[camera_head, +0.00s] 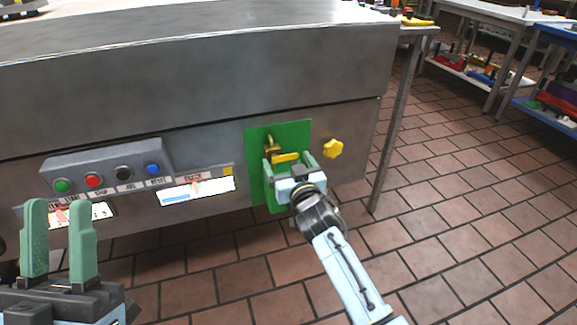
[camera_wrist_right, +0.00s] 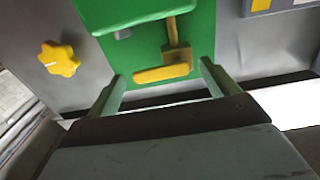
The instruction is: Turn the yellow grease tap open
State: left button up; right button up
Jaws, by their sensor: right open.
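The yellow grease tap (camera_head: 286,157) is on a green panel (camera_head: 256,138) on the machine's front. Its handle lies roughly level, below a brass-yellow stem (camera_head: 270,144). In the right wrist view the tap handle (camera_wrist_right: 162,73) lies between the fingers, apart from both as far as I can see. My right gripper (camera_head: 288,162) is open around the tap handle, and it also shows in the right wrist view (camera_wrist_right: 162,82). My left gripper (camera_head: 58,236) is open and empty at the lower left, in front of the machine.
A yellow star knob (camera_head: 333,148) sits just right of the green panel; it also shows in the right wrist view (camera_wrist_right: 58,59). Tables with bins stand at the back right. The tiled floor (camera_head: 450,220) is clear.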

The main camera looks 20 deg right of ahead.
jog(key=shift+c, duration=0.3)
jog(key=c, duration=0.9)
